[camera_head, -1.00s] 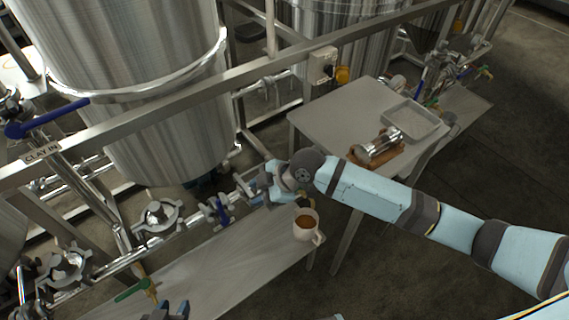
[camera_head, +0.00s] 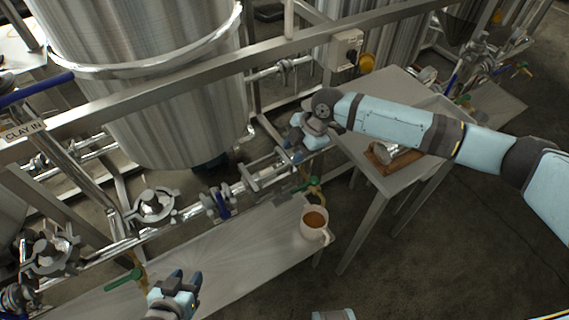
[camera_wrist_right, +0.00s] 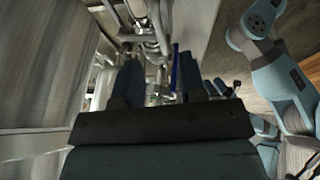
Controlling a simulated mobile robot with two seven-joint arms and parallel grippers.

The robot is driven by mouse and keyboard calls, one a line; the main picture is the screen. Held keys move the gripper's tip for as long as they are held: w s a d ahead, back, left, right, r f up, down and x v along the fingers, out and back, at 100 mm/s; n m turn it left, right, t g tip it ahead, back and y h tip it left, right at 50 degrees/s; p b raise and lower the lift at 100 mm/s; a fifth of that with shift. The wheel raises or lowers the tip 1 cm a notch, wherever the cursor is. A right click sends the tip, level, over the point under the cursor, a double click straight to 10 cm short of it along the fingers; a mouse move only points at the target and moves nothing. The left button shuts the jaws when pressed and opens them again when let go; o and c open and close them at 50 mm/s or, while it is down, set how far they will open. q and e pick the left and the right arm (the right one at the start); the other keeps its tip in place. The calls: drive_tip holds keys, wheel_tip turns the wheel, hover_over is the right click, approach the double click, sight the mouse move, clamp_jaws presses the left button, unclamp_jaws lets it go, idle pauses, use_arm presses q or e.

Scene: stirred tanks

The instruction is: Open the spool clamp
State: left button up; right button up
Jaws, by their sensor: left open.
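A steel pipe line runs along the rear of the low bench, with a blue-handled valve (camera_head: 217,202) on it. A small metal clamp fitting (camera_head: 248,178) sits on the line right of that valve, and a larger round clamped fitting (camera_head: 152,205) sits left of it. I cannot tell for sure which is the spool clamp, or its latch state. My right gripper (camera_head: 293,138) is above and right of the small fitting, apart from it; its fingers (camera_wrist_right: 162,78) are spread and empty in the wrist view. My left gripper (camera_head: 177,279) is open and empty over the bench's front.
A mug of brown liquid (camera_head: 314,223) stands on the low bench (camera_head: 235,255). Green-handled valves (camera_head: 125,281) are by the pipe line. A table (camera_head: 375,85) carries a metal part on a brown block (camera_head: 395,157). A large tank (camera_head: 165,110) and a frame rail (camera_head: 150,100) stand behind.

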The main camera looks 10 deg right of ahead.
sight(282, 168)
drive_tip(key=x, duration=0.6)
drive_tip(key=shift+a+f, duration=0.2)
drive_tip(key=shift+f, duration=0.15)
clamp_jaws()
